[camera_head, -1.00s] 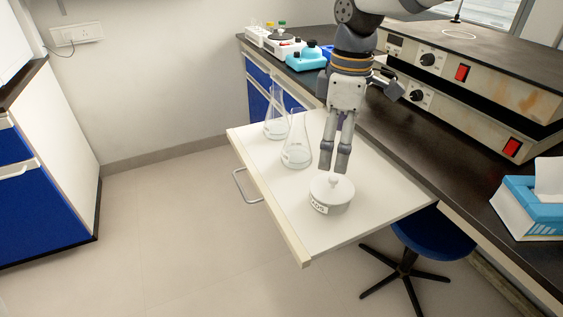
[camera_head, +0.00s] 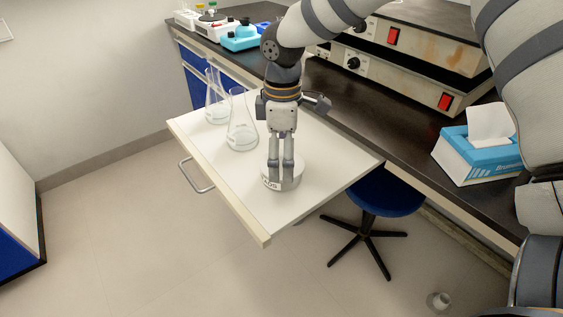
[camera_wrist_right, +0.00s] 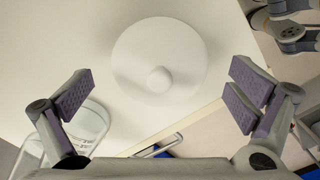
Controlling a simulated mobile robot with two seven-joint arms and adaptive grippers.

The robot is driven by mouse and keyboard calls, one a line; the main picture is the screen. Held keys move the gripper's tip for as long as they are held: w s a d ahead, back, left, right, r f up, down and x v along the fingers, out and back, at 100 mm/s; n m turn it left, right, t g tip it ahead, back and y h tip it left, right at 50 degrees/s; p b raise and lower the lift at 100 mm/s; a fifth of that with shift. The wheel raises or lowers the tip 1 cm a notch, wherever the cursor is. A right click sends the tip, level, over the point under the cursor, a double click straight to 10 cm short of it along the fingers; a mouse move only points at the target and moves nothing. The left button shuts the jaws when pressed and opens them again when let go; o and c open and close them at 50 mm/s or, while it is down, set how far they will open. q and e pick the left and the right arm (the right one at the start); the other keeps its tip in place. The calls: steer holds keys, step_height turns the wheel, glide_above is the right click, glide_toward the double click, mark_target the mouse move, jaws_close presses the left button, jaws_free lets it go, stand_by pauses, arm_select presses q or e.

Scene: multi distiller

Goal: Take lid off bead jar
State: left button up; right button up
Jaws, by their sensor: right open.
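The bead jar (camera_head: 284,181) is a short, round white jar with a printed label on its side. It stands upright on the pulled-out white drawer board. Its white lid (camera_wrist_right: 160,50) is on it and shows from above in the right wrist view, with a round knob (camera_wrist_right: 159,79) near the middle. My right gripper (camera_head: 280,176) points down over the jar, and its fingers hide much of the lid in the head view. In the right wrist view its purple-padded fingers are wide apart, with the knob between them and not gripped. My left gripper is not in view.
Two glass flasks (camera_head: 241,132) stand on the drawer board (camera_head: 215,153) behind and left of the jar. The dark bench (camera_head: 390,125) runs along the right, with heater units and a tissue box (camera_head: 478,154). A blue stool (camera_head: 372,200) stands below.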

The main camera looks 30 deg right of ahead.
steer(key=c, duration=2.2)
jaws_close()
steer(key=shift+s, duration=0.1)
